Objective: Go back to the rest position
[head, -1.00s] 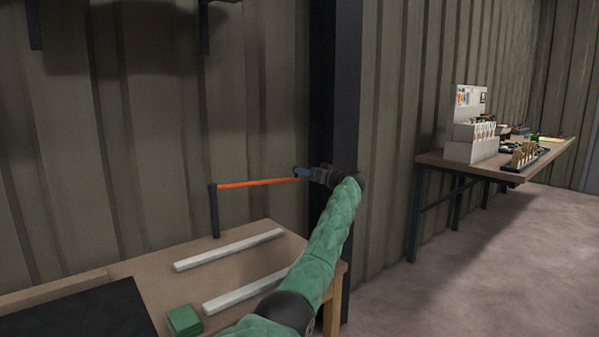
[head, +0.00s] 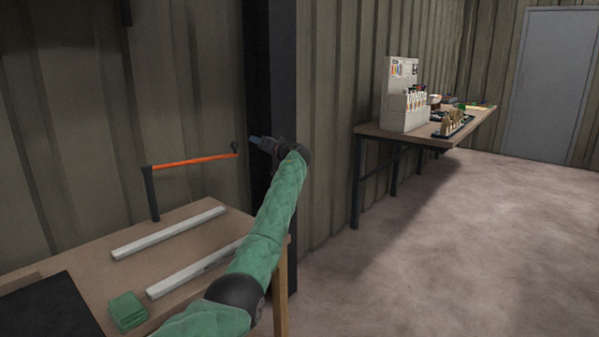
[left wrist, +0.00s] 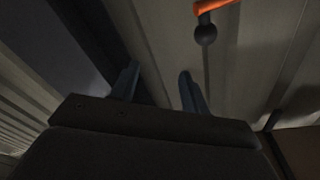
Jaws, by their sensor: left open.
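My left gripper (head: 255,141) is open and empty, in front of the dark steel post (head: 284,190). In the left wrist view its two blue-grey fingers (left wrist: 158,78) stand apart with nothing between them. An orange lever (head: 195,160) on a dark upright (head: 152,193) has a dark ball knob (head: 234,147) at its right end. The knob shows just left of the fingertips, apart from them. In the left wrist view the knob (left wrist: 205,34) is beyond the right finger. My right gripper is not in view.
Below the lever, a wooden table (head: 190,220) holds two pale bars (head: 170,232) and a green block (head: 128,311). A second table (head: 375,131) along the wall carries a white rack (head: 403,112) and small items. The floor (head: 430,240) at right is clear.

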